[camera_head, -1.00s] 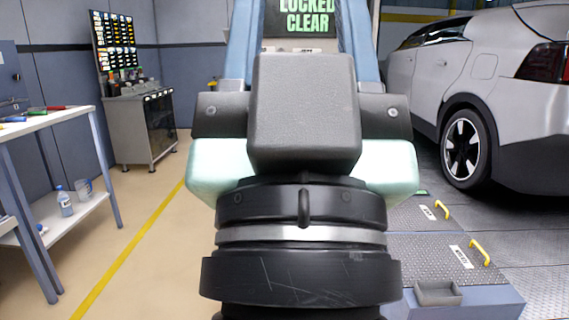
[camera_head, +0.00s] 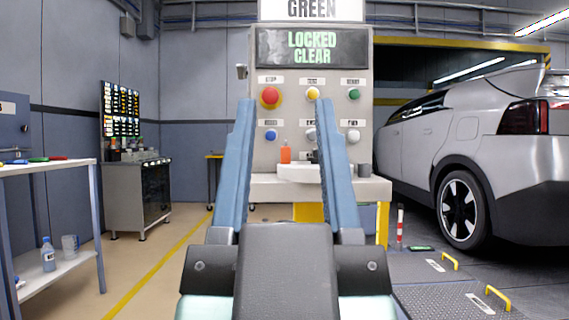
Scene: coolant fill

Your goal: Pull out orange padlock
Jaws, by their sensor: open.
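A small orange object (camera_head: 285,156), which looks like the orange padlock, shows between my fingers in the head view. It is low on the grey control panel's front, just above a white block (camera_head: 300,173); whether it hangs or stands I cannot tell. My gripper (camera_head: 284,103) is open, its two long blue fingers spread and pointing at the panel. It is empty, and the padlock is beyond it, apart from the fingers. The right finger covers part of the panel.
The control panel (camera_head: 264,92) has coloured buttons and a screen reading "LOCKED CLEAR". A ledge (camera_head: 375,190) juts out below it. A worktable (camera_head: 48,170) is at left.

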